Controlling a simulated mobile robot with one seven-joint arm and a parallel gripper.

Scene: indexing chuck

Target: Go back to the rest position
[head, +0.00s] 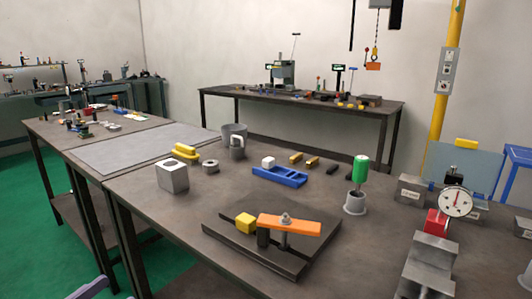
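My gripper does not show in the head view, so I cannot see whether it is open or shut. A grey block with a round hole (172,177) and a small grey ring (210,166) stand farther back on the left. No indexing chuck can be made out for certain.
A blue tray (280,177), a green-handled tool (360,170) in a grey holder (355,203), and a dial gauge (456,203) stand on the bench. A grey vise-like block (430,262) is at right. A yellow column (445,90) rises behind. Green floor (55,240) is open at left.

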